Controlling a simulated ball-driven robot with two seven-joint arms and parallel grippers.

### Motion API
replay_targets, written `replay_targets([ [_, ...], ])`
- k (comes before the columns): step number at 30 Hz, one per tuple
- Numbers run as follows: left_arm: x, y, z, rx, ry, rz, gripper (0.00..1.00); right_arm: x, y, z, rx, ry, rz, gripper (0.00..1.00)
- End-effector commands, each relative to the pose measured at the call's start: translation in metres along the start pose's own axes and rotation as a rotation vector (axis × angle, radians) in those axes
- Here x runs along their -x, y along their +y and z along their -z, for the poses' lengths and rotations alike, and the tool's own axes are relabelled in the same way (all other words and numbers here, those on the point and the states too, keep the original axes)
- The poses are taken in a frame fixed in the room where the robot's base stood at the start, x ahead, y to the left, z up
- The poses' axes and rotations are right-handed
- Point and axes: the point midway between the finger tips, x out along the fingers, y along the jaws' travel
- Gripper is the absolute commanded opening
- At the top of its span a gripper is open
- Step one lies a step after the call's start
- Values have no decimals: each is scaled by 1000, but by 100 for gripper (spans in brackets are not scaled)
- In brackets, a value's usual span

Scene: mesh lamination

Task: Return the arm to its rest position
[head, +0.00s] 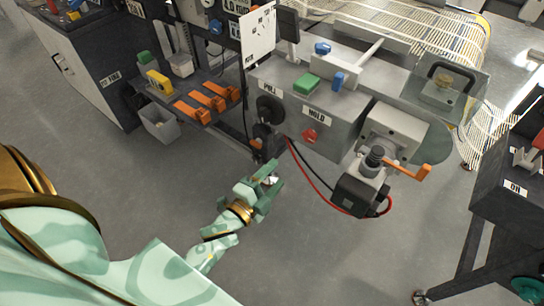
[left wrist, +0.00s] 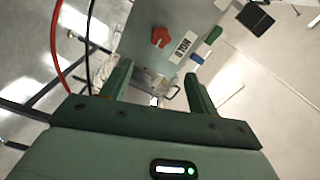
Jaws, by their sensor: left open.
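My left arm comes in from the lower left of the head view. Its green gripper (head: 268,182) hangs over bare floor, in front of and below the grey machine (head: 318,118). The left wrist view shows its two fingers (left wrist: 157,90) apart, with nothing held between them. In that view the machine's red knob (left wrist: 160,37) and its HOLD label (left wrist: 184,46) lie beyond the fingertips. My right gripper does not show in either view.
Red and black cables (head: 316,190) loop below the machine, near the gripper. An orange-handled unit (head: 410,172) juts from its right end. A shelf with orange clamps (head: 208,100), a grey bin (head: 158,124) and a dark cart (head: 510,185) stand around. Open floor lies in front.

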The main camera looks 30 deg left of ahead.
Motion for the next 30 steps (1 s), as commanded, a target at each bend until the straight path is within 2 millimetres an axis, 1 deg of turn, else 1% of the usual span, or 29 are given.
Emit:
replay_targets([
  [11,0,0,0,1,-2,-2,60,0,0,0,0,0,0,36],
  [14,3,-1,-6,10,-39,-25,60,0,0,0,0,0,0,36],
  [16,8,-3,-15,30,-104,-67,60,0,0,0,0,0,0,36],
  [19,26,-6,-32,88,-253,-164,60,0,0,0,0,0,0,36],
  [22,55,-8,-45,165,-422,-282,60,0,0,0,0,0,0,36],
  [25,83,-8,-50,222,-553,-379,60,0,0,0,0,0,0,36],
  [30,124,-12,-50,274,-705,-504,60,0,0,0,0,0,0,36],
])
